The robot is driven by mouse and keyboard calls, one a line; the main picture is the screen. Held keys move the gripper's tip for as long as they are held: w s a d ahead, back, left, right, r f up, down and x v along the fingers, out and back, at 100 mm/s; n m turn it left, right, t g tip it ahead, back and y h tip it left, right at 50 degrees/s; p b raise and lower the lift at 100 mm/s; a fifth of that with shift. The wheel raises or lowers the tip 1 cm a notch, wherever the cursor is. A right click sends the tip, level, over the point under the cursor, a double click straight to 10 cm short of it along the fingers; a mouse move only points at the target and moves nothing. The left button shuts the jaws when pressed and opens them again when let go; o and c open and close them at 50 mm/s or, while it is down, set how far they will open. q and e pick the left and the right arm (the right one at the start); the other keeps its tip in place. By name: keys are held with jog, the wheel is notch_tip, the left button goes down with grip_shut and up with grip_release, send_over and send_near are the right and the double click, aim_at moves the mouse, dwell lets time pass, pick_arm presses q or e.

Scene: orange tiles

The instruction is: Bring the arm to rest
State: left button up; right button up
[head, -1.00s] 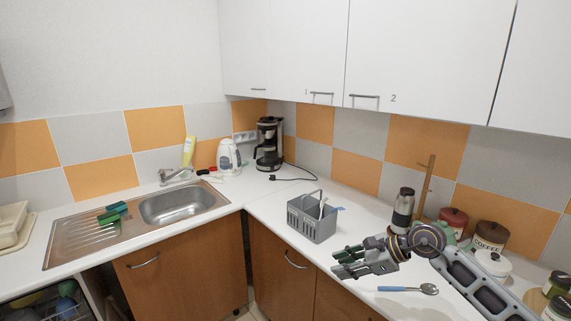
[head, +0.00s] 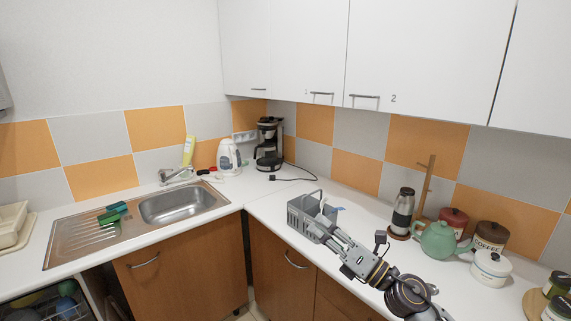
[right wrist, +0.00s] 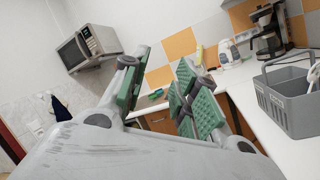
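My right gripper (head: 322,229) reaches in from the lower right over the counter, its tips in front of the grey cutlery basket (head: 299,217) in the head view. In the right wrist view the two green-padded fingers (right wrist: 165,92) stand apart with nothing between them. The basket shows to their right in that view (right wrist: 292,113), clear of the fingers. My left gripper is in neither view.
A flask (head: 403,210), a green teapot (head: 438,240), a white pot (head: 491,267) and canisters stand behind my right arm. The coffee maker (head: 269,145) and kettle (head: 228,158) are in the far corner. The sink (head: 180,205) is at left.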

jog(key=d+f+m+t+h, duration=0.2)
jog(key=d+f+m+h, duration=0.2)
jog(key=d+m+h, duration=0.5)
jog(key=d+f+m+t+h, duration=0.3)
jog(key=f+m+h, duration=0.25)
jog(key=m, duration=0.85)
jog(key=s+d+f+m+g+h, duration=0.2)
jog(key=s+f+m+g, duration=0.15)
jog(key=f, duration=0.25)
jog(key=s+d+f+m+g+h, duration=0.2)
jog(key=s+f+m+g, duration=0.15)
jog(key=f, duration=0.25)
jog(key=s+a+f+m+g+y, duration=0.1)
jog(key=s+a+f+m+g, duration=0.2)
jog(key=s+f, duration=0.45)
jog(key=s+f+m+g+y, duration=0.2)
jog(key=s+f+g, duration=0.3)
jog(key=s, duration=0.6)
notch_tip(320, 180, down, 31)
jog(key=s+g, duration=0.1)
jog(key=g, duration=0.1)
jog(key=s+d+f, duration=0.3)
jog(key=s+f, duration=0.7)
jog(key=s, duration=0.1)
jog(key=s+d+f+g, duration=0.1)
jog(key=s+d+f, duration=0.2)
jog(key=s+f, duration=0.8)
jog(key=shift+s+d+h, duration=0.15)
jog(key=shift+d+h, duration=0.2)
